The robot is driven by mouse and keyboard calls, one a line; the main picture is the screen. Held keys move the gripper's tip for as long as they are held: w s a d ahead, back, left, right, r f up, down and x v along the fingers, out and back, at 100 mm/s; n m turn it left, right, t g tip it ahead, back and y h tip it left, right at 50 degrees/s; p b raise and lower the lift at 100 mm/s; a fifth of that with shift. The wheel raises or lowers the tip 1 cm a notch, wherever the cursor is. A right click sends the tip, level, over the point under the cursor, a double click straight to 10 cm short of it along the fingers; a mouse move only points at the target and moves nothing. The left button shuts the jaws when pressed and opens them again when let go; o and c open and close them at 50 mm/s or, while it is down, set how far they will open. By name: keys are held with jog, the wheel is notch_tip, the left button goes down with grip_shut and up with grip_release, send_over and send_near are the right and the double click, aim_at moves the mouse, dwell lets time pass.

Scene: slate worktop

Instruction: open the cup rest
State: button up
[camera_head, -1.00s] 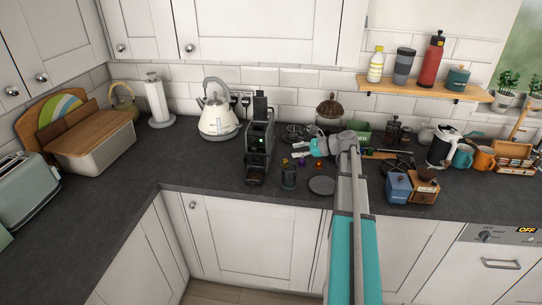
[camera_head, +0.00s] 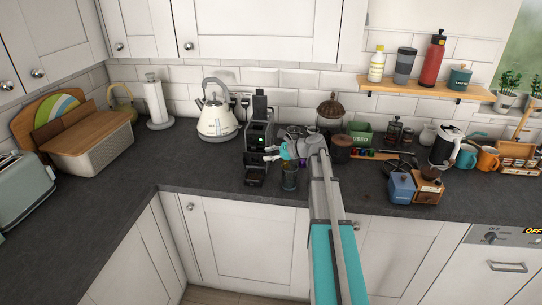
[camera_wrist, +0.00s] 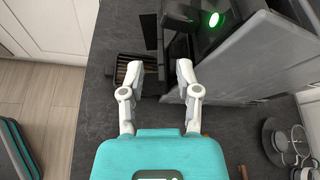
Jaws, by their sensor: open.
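The black and grey coffee machine (camera_head: 258,132) stands on the slate worktop, with a green light on it. It also shows in the wrist view (camera_wrist: 240,55), with the green light near the top. A slatted tray (camera_wrist: 125,72) sits low at its front; in the head view the tray (camera_head: 255,181) lies near the worktop's front edge. I cannot tell for certain which part is the cup rest. My gripper (camera_wrist: 160,66) is open, its fingertips either side of a dark part by the machine's front. In the head view my gripper (camera_head: 272,153) is beside the machine's right side. Contact is unclear.
A glass (camera_head: 289,178) stands below my gripper, right of the tray. A cream kettle (camera_head: 217,120) stands left of the machine. The worktop at the left front is clear.

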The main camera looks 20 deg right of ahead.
grip_shut()
dwell(0.5)
